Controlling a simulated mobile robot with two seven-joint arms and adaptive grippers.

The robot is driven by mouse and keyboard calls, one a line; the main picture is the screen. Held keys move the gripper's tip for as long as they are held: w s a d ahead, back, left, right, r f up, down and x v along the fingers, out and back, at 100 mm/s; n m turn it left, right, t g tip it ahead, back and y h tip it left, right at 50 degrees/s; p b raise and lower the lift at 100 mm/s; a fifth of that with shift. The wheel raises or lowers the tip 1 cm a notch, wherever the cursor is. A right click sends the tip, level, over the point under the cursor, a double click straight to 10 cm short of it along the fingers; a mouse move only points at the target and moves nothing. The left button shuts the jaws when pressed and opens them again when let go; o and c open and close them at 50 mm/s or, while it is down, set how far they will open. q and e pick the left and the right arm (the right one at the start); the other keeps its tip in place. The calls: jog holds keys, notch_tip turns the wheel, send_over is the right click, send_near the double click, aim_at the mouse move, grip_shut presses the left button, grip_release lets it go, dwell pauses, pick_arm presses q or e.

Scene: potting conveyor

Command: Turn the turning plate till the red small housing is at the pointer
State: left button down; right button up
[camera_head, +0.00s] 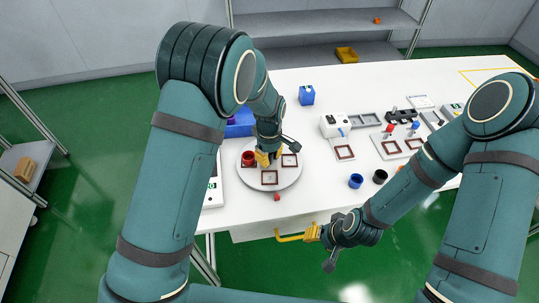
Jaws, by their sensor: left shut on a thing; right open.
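The turning plate (250,181) is a round white disc on the left part of the white table, with several dark-red square frames on it. The red small housing (248,159) sits at the plate's left side. A small red pointer (277,197) is on the table just in front of the plate. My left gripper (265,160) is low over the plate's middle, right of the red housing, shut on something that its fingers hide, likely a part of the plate.
A blue bin (240,123) stands behind the plate, partly hidden by my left arm. A blue box (307,95) stands farther back. A blue cup (356,181) and a black cup (380,176) stand to the right. A white device (334,126) and trays fill the right.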

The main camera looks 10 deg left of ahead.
pick_arm(q)
jog(key=shift+s+n+p, duration=0.1)
jog(key=shift+n+p, duration=1)
jog(key=shift+n, duration=1.3)
jog(key=shift+n+p, duration=0.5)
jog(key=shift+n, duration=0.5)
jog(key=shift+n+p, duration=0.5)
jog(key=shift+n, duration=0.4)
jog(key=shift+n+p, duration=1.65)
jog(key=shift+n, duration=1.25)
jog(key=shift+f+n+p, duration=0.1)
jog(key=shift+n+p, duration=1.1)
jog(key=shift+n, duration=1.5)
jog(key=c, duration=0.7)
grip_release()
jog(key=shift+c, duration=0.2)
